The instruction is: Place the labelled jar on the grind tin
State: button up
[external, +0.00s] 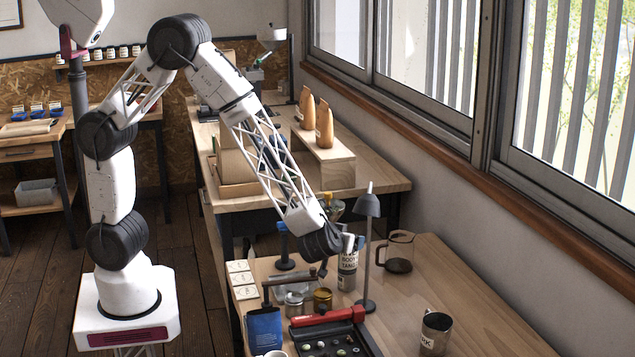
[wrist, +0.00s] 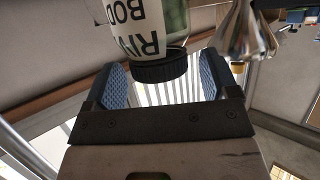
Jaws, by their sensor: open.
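The labelled jar (external: 347,273) stands upright on the near bench, its pale label carrying dark print. In the wrist view the jar (wrist: 140,25) appears upside down, with a dark ribbed lid. My gripper (wrist: 160,68) is open, its blue-padded fingers on either side of the lid, with gaps visible at both sides. In the external view my gripper (external: 348,243) is at the jar's top, partly hard to make out. A brass-coloured tin (external: 322,299) and a silver tin (external: 294,305) stand left of the jar; I cannot tell which is the grind tin.
A grey lamp (external: 367,210) stands close to the jar's right, with a glass carafe (external: 398,253) beyond it. A red-handled tool (external: 330,317) and a dark tray (external: 338,345) lie in front. The bench's right side is mostly clear.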

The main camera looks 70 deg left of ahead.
jog(key=v, duration=1)
jog(key=shift+s+d, duration=0.2)
jog(key=shift+r, duration=0.15)
dwell(0.3)
jog(key=s+a+r+m+t+h, duration=0.1)
jog(key=a+r+m+h, duration=0.2)
jog(key=r+h, duration=0.4)
jog(key=s+a+r+m+h, duration=0.1)
jog(key=a+r+m+h, duration=0.3)
jog(key=r, duration=0.5)
jog(key=s+a+g, duration=0.2)
jog(key=s+a, duration=0.3)
jog(key=s, duration=0.4)
jog(key=s+a+r+m+g+y, duration=0.1)
jog(key=s+a+g, duration=0.2)
jog(key=s, duration=0.6)
jog(key=s+a+r+m+g, duration=0.1)
jog(key=s+a+g, duration=0.2)
jog(key=s+a, duration=0.5)
jog(key=shift+s+r, duration=0.15)
jog(key=shift+s, duration=0.7)
